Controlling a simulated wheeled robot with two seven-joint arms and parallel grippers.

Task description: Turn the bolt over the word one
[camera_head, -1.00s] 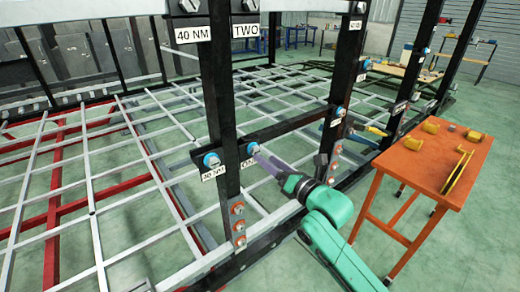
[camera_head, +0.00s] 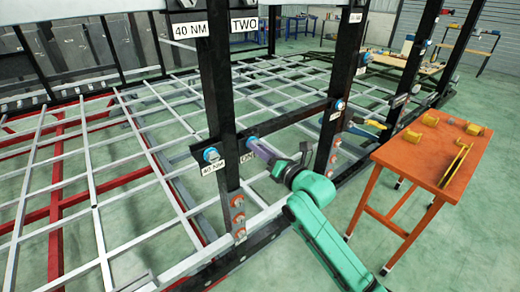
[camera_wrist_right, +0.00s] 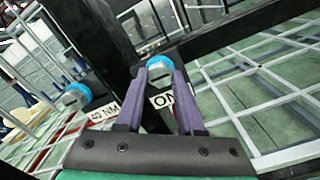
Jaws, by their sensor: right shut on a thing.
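The bolt over the word ONE has a blue collar and shows between my finger tips in the right wrist view (camera_wrist_right: 160,64). Its blue edge also shows in the head view (camera_head: 251,141). My right gripper (camera_head: 257,147), with purple fingers, is shut on this bolt, one finger on each side of it. The label ONE (camera_head: 247,157) sits just below on the black post, partly hidden by the gripper. In the wrist view a finger partly covers this label (camera_wrist_right: 163,101). My left gripper is not in view.
A second blue-collared bolt (camera_head: 211,155) is left of the gripper, over a 40 NM label (camera_head: 214,167). A TWO label (camera_head: 243,26) is higher up. The orange table (camera_head: 400,152) with yellow parts stands at the right. The grey lattice (camera_head: 90,180) spreads at the left.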

